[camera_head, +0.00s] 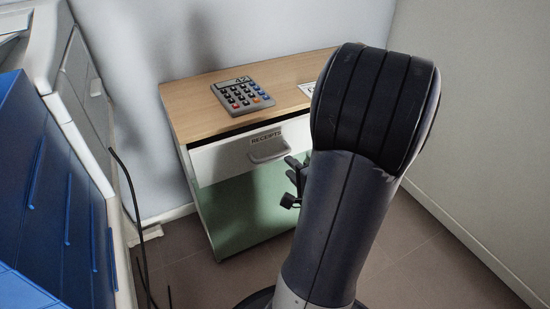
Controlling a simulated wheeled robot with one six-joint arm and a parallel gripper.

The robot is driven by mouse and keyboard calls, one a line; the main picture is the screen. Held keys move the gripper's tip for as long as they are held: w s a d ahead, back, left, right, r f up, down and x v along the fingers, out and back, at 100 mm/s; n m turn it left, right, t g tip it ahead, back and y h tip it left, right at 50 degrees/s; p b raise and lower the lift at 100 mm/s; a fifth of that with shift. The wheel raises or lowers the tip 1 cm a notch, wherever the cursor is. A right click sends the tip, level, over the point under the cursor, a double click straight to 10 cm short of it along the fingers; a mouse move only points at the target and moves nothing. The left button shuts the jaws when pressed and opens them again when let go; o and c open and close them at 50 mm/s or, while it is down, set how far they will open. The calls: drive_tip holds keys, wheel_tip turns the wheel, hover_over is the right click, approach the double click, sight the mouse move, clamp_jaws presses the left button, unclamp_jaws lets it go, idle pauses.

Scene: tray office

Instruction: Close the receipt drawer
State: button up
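The receipt drawer (222,162) is a pale drawer with a "RECEIPTS" label and a grey bar handle (268,150), under the wooden top of a small cabinet (195,118). Its front looks close to flush with the cabinet; I cannot tell whether a small gap is left. Its right part is hidden behind my arm. My gripper (292,182) shows as small dark parts just right of and below the handle, partly hidden by my arm. I cannot tell whether it touches the drawer or how far its fingers are apart. Nothing is visible in it.
A calculator (242,95) and a partly hidden white card (306,88) lie on the cabinet top. Some brown floor (185,275) is clear.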

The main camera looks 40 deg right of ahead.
sight(278, 156)
drive_tip(key=b+x, duration=0.1)
drive_tip(key=x, duration=0.7)
drive_tip(key=shift+w+d+f, duration=0.1)
drive_tip(key=shift+w, duration=0.25)
drive_tip(key=shift+c, duration=0.4)
clamp_jaws()
